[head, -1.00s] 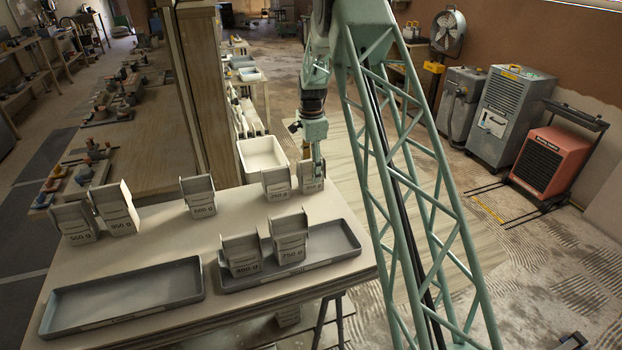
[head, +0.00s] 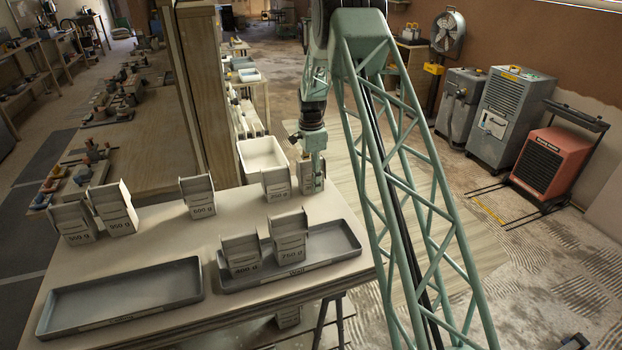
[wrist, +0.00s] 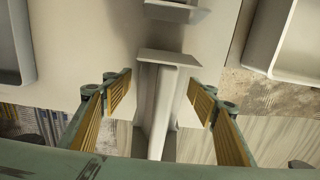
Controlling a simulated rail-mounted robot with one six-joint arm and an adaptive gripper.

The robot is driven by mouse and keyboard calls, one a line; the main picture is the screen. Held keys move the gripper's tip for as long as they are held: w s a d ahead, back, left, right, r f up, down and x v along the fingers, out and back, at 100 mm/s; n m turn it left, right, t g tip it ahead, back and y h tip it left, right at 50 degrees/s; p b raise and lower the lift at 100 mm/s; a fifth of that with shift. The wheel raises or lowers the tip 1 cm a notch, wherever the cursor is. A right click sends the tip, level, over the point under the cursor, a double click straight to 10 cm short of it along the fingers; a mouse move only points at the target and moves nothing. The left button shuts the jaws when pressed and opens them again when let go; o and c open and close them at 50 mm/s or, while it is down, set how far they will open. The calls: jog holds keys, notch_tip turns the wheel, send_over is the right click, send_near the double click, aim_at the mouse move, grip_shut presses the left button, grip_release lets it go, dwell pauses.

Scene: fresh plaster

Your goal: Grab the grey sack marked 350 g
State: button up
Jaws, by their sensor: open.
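A grey sack (head: 306,177) stands upright at the far right corner of the table, partly hidden by my gripper; its label cannot be read. My gripper (head: 318,182) is low beside it in the head view. In the wrist view my gripper (wrist: 157,108) is open, its yellow-padded fingers on either side of a pale grey sack (wrist: 162,95), with gaps showing on both sides. A similar sack (head: 276,184) stands just left of it; its label seems to end in 50 g, first digit unclear. I cannot clearly read 350 g on any sack.
Two sacks (head: 290,236) stand in the right grey tray (head: 340,249). The left tray (head: 125,295) is empty. Other sacks (head: 115,208) stand along the table's back left. A white bin (head: 262,154) stands behind the table. Bare tabletop lies between the sacks and trays.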

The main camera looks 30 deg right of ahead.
jog(key=c, duration=1.2)
jog(key=shift+r, duration=0.15)
jog(key=shift+r+p, duration=0.45)
jog(key=shift+r, duration=1.15)
jog(key=s+a, duration=0.2)
jog(key=s, duration=0.2)
jog(key=s+a+r+p, duration=0.1)
jog(key=s+a, duration=0.1)
jog(key=s, duration=0.3)
jog(key=s+a, duration=0.3)
jog(key=s, duration=0.2)
jog(key=shift+s+r, duration=0.15)
jog(key=shift+r, duration=0.15)
